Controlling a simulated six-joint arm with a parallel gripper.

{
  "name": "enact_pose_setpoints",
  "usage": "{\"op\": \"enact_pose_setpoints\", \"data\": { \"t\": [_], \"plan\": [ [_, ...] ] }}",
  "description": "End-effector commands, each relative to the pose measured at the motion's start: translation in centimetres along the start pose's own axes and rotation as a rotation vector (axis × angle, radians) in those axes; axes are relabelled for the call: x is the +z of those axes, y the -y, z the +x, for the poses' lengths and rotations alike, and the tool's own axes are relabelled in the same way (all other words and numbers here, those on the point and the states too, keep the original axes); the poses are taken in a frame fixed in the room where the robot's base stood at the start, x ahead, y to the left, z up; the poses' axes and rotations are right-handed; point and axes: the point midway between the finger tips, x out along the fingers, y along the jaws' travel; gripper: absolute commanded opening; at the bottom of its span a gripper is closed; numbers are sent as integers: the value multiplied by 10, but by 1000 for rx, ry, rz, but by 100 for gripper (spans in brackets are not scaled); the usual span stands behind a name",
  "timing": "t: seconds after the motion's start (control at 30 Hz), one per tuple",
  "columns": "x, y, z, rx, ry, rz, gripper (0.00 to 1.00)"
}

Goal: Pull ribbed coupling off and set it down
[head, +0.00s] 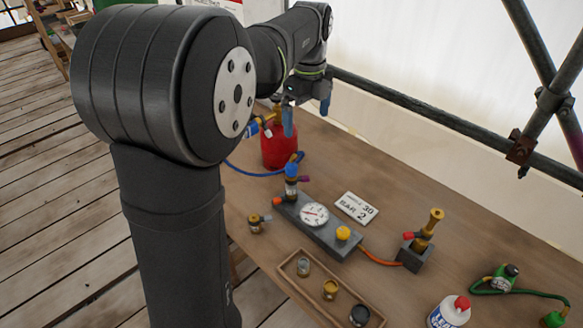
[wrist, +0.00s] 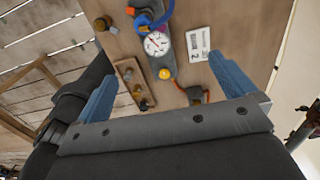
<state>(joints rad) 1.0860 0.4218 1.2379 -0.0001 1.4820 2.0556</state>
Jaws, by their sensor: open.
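A blue coupling (head: 291,170) stands on the left end of a grey gauge block (head: 318,232), with a blue hose joined to it. It also shows at the top of the wrist view (wrist: 146,20). I cannot make out ribs on it, so I cannot be sure it is the ribbed coupling. My gripper (head: 306,112) is open and empty, above the back of the table and apart from the coupling. In the wrist view its two blue fingers (wrist: 162,66) are spread wide, with the gauge block below and beyond them.
A red cylinder (head: 281,148) stands behind the block. A small wooden tray (head: 287,268) holds several fittings. A loose brass fitting (head: 255,224), a brass nozzle on a block (head: 428,228), a white card (head: 356,207) and a white bottle (head: 446,314) share the table. Scaffold pipes run behind.

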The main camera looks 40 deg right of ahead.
Motion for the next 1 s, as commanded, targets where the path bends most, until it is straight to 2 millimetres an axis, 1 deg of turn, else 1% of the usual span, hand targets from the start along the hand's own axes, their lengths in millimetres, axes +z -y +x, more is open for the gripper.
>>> {"op": "enact_pose_setpoints", "data": {
  "t": [0.27,0.3,0.37,0.43,0.47,0.5,0.53,0.63,0.73,0.8,1.0],
  "plan": [
    [0,0,0,0,0,0,100],
    [0,0,0,0,0,0,92],
    [2,-2,4,1,-1,-1,80],
    [5,-5,16,3,-2,-2,67],
    [8,-8,23,4,-2,-2,61],
    [11,-12,33,5,-2,-2,53],
    [13,-14,40,5,-3,-3,51],
    [19,-22,60,3,-2,-2,51],
    [23,-28,72,2,-1,-1,51],
    [23,-29,75,1,-1,-1,51],
    [23,-28,74,0,0,0,51]
  ]
}}
